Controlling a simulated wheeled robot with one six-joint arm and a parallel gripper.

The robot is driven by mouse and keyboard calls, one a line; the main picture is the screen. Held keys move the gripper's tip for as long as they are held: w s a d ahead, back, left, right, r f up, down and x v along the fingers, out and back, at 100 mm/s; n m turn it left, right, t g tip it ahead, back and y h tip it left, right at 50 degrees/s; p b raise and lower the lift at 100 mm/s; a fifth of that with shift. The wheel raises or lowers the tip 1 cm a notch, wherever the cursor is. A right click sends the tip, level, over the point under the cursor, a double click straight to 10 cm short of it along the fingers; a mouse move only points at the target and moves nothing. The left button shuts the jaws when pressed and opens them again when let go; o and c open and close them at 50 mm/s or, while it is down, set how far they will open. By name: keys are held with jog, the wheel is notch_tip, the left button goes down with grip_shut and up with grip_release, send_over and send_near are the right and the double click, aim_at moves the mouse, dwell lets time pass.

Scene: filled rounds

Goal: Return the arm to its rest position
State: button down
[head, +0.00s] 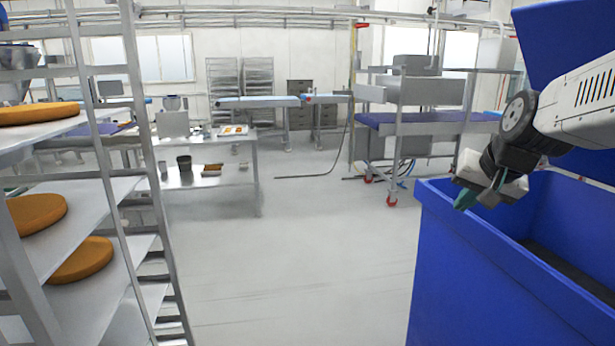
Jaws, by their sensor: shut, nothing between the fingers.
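My gripper (478,196) is at the right of the head view, at the end of my arm, which reaches in from the right edge. It hangs over the near-left rim of a large blue bin (470,270), pointing down and to the left. Its teal fingertips are shut with nothing between them. The bin's blue lid (565,38) stands open behind my arm. My arm hides part of the bin's back rim and of the lid.
A metal rack (140,150) on the left holds orange-brown rounds (38,212) on its shelves. A steel table (215,180) and a wheeled metal frame (400,125) stand farther back. The grey floor (300,260) between rack and bin is clear.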

jog(key=s+a+f+n+g, duration=0.2)
jog(key=s+f, duration=0.1)
jog(key=s, duration=1.1)
jog(key=s+a+f+n+g, duration=0.2)
jog(key=s+f+g, duration=0.1)
jog(key=s, duration=1)
jog(key=shift+s+f+g+h, duration=0.25)
jog(key=shift+s+g+h, duration=0.05)
jog(key=shift+s+h, duration=0.1)
